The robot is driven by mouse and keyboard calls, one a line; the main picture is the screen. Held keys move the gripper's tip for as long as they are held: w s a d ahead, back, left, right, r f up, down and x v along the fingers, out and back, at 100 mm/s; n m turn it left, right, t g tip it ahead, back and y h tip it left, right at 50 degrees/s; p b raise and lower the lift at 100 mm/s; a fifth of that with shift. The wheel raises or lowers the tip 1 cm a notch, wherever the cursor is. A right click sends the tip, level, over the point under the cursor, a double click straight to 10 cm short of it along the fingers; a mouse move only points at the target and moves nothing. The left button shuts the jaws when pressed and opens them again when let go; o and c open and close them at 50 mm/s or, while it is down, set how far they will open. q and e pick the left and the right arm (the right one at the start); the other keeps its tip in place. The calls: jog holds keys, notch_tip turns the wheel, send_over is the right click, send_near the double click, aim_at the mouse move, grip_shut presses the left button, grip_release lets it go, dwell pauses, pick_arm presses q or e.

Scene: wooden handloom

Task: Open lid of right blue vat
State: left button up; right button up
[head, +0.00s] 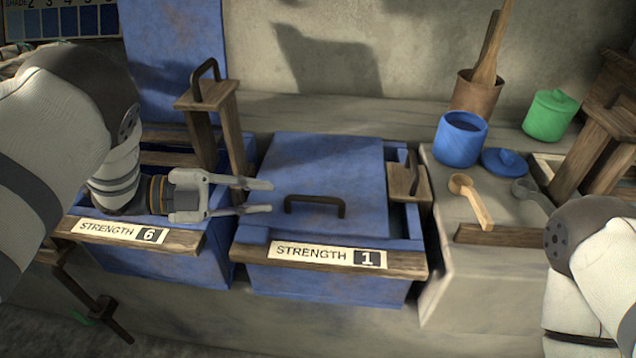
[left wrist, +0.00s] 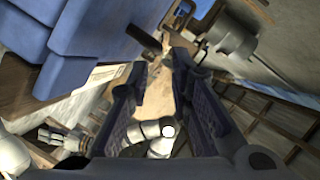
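The right blue vat (head: 330,283) bears the label STRENGTH 1 (head: 325,255). Its flat blue lid (head: 320,165) lies shut on top, with a dark bar handle (head: 315,201) near the front edge. My left gripper (head: 268,197) reaches in from the left, with its two fingers apart and nothing between them. Its fingertips are at the lid's left side, short of the handle. In the left wrist view both dark fingers (left wrist: 155,105) are spread, with blue vat surfaces at upper left. My right arm (head: 590,270) shows at the right; its gripper is out of frame.
The left vat (head: 170,265), labelled STRENGTH 6, has its lid (head: 170,70) raised upright. A wooden post (head: 203,135) stands between the vats. On the stone ledge at right are a blue pot (head: 460,145), a green pot (head: 550,118) and a wooden spoon (head: 475,205).

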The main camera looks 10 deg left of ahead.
aim_at(305, 199)
pick_arm(q)
jog(key=x, duration=1)
jog(key=shift+s+d, duration=0.25)
jog(key=shift+d, duration=0.1)
grip_shut()
